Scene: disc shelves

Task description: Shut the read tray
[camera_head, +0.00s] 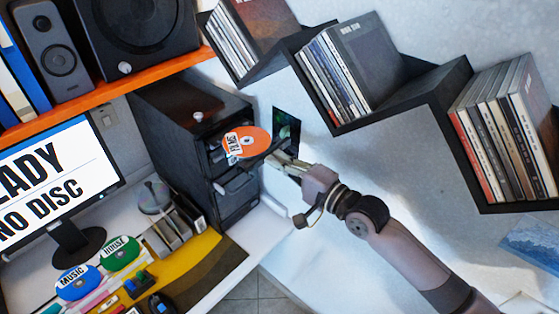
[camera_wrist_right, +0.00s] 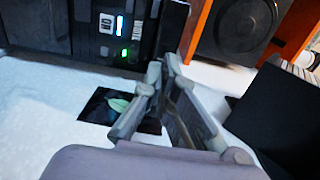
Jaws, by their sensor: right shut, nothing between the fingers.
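The black disc tower (camera_head: 190,125) stands beside the monitor, and a tray sticks out from its front with an orange labelled disc (camera_head: 250,141) on it. My right gripper (camera_head: 276,157) is shut and empty, with its tips close to the outer end of that tray. I cannot tell whether they touch it. In the right wrist view my gripper (camera_wrist_right: 166,66) points at a dark upright edge beside the tower's front (camera_wrist_right: 100,38), where a green light shows. My left gripper is out of view.
The monitor (camera_head: 62,170) reads "...EADY" and "NO DISC". A blue disc (camera_head: 78,284) and a green disc (camera_head: 119,254) lie on the desk. Black wall shelves (camera_head: 433,95) hold disc cases at upper right. A dark picture (camera_head: 288,124) is on the wall behind the gripper.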

